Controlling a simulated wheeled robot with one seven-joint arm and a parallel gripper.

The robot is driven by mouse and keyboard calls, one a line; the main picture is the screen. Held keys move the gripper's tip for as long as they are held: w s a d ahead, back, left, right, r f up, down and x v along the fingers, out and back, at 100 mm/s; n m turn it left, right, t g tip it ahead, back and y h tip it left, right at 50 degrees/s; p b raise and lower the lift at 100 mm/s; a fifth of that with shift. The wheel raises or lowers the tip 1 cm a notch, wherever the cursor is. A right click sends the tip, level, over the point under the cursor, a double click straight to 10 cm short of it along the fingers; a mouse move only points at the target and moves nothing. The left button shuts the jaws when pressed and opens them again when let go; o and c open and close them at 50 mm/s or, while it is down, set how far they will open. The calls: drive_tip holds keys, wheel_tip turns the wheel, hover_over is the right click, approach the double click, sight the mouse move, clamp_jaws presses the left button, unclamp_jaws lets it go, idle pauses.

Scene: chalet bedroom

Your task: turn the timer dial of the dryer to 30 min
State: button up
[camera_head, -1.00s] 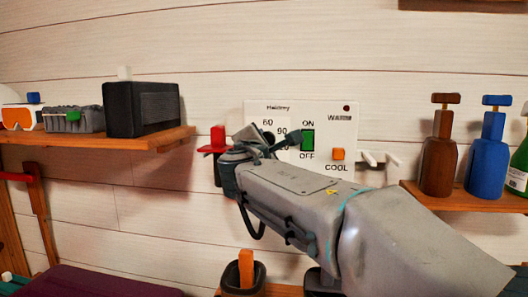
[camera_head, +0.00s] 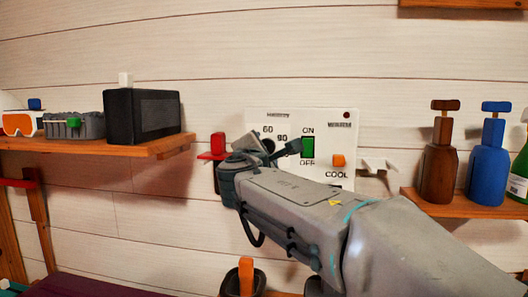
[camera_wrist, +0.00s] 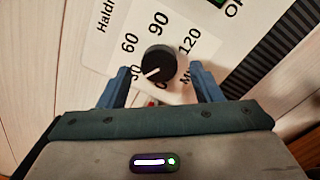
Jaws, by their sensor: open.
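The dryer's control panel (camera_head: 330,122) is a white plate on the wall, with a green ON/OFF switch (camera_head: 307,148) and an orange knob (camera_head: 338,160). In the wrist view the timer dial (camera_wrist: 160,60) is a round black knob with a white mark pointing down and left. Labels 60, 90 and 120 surround it; a partly covered 30 is at its lower left. My gripper (camera_wrist: 160,72) is open, one blue-grey finger on each side of the dial, with gaps visible. In the head view my gripper (camera_head: 268,152) covers much of the dial area.
A left shelf (camera_head: 150,148) holds a black box (camera_head: 143,116), a grey crate (camera_head: 74,127) and goggles (camera_head: 20,122). A right shelf (camera_head: 455,203) carries brown (camera_head: 440,168) and blue (camera_head: 488,165) bottles. A red object (camera_head: 217,146) is just left of the panel. White hooks (camera_head: 378,165) are at its right.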

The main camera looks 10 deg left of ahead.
drive_tip(key=s, duration=1.3)
drive_tip(key=shift+f, duration=0.25)
drive_tip(key=shift+d, duration=0.1)
